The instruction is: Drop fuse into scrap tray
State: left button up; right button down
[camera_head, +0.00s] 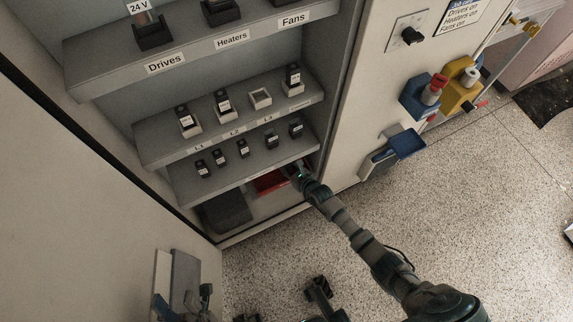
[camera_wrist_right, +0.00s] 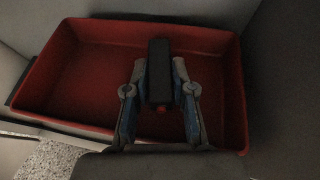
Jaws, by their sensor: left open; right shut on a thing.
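The fuse (camera_wrist_right: 159,72) is a dark upright block between the fingers of my right gripper (camera_wrist_right: 160,88) in the right wrist view. The gripper is shut on it. Behind and below them is the red scrap tray (camera_wrist_right: 85,75), and its visible floor looks bare. In the head view the red tray (camera_head: 268,183) sits low in the cabinet. My right gripper (camera_head: 293,171) reaches to its right side there, and the fuse cannot be made out. My left gripper (camera_head: 283,301) is open and empty at the bottom edge, over the floor.
Above the tray, a shelf (camera_head: 185,192) holds several black fuses. A higher shelf (camera_head: 160,150) has labelled holders, and one holder (camera_head: 261,98) is empty. A dark bin (camera_head: 226,212) stands left of the tray. The cabinet wall (camera_head: 345,120) is close on the right.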

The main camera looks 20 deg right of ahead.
jog(key=shift+a+f, duration=0.1)
jog(key=shift+f, duration=0.15)
jog(key=c, duration=1)
grip_release()
jog(key=shift+r, duration=0.1)
